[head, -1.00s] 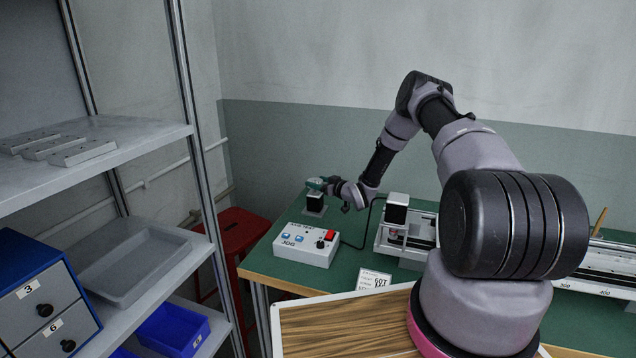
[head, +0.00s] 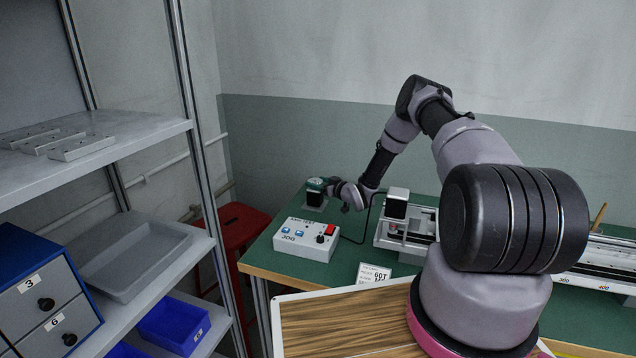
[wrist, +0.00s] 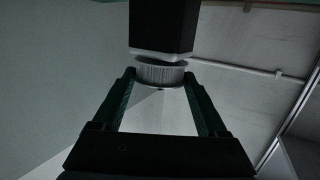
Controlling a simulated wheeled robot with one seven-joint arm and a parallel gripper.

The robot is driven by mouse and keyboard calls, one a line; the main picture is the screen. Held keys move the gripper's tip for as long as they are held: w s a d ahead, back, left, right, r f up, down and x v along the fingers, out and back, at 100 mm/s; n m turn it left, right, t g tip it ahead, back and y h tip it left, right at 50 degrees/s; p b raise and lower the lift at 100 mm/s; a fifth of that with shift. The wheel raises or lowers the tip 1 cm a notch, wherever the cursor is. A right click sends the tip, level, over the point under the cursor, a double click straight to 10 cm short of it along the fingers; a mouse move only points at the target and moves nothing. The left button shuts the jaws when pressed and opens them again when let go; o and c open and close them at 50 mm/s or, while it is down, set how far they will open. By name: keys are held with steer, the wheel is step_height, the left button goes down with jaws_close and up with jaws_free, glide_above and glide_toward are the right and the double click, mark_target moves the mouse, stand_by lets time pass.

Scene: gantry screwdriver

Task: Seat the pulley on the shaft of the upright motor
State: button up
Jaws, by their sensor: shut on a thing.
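The upright motor (head: 315,200), a black block, stands at the far left corner of the green bench. My gripper (head: 316,184) is right at its top. In the wrist view the motor (wrist: 163,27) appears at the top, with its pale end face towards my fingers. The pulley (wrist: 160,76), a silvery ridged disc, lies between the two green fingertips of my gripper (wrist: 161,84), which is shut on it. The pulley is very close to the motor's end face, with a thin dark gap at the right. The shaft is hidden, so I cannot tell how deep the pulley sits.
A white control box (head: 306,241) with a red switch stands in front of the motor. The gantry unit (head: 397,215) is to its right, with a cable between. A label card (head: 375,273) stands near the bench front. A shelf rack (head: 130,140) is at the left.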

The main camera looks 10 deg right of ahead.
steer(key=o, duration=1.4)
steer(key=v, duration=0.7)
steer(key=d+r+m+g+h, duration=0.1)
steer(key=d+r+h, duration=0.1)
steer(key=r, duration=0.7)
steer(key=d+r+g+h, duration=0.1)
steer(key=d+r+h, duration=0.1)
steer(key=r, duration=0.7)
steer(key=s+d+r+m+g+h, duration=0.1)
steer(key=s+r+m+h, duration=0.1)
steer(key=s+r, duration=0.45)
steer(key=s+d+r+m+g+h, duration=0.1)
steer(key=s+r+h, duration=0.15)
steer(key=r, duration=0.75)
steer(key=s+a+r+m+g+y, duration=0.1)
steer(key=s+r+m, duration=0.1)
steer(key=s, duration=1)
steer(key=s+a+r+m+g, duration=0.1)
steer(key=s+r, duration=0.4)
steer(key=s, duration=0.7)
steer(key=s+a+r+m+g+y, duration=0.1)
steer(key=s+a+r+m, duration=0.2)
steer(key=s, duration=1)
steer(key=shift+r+y, duration=0.35)
steer(key=shift+r, duration=0.4)
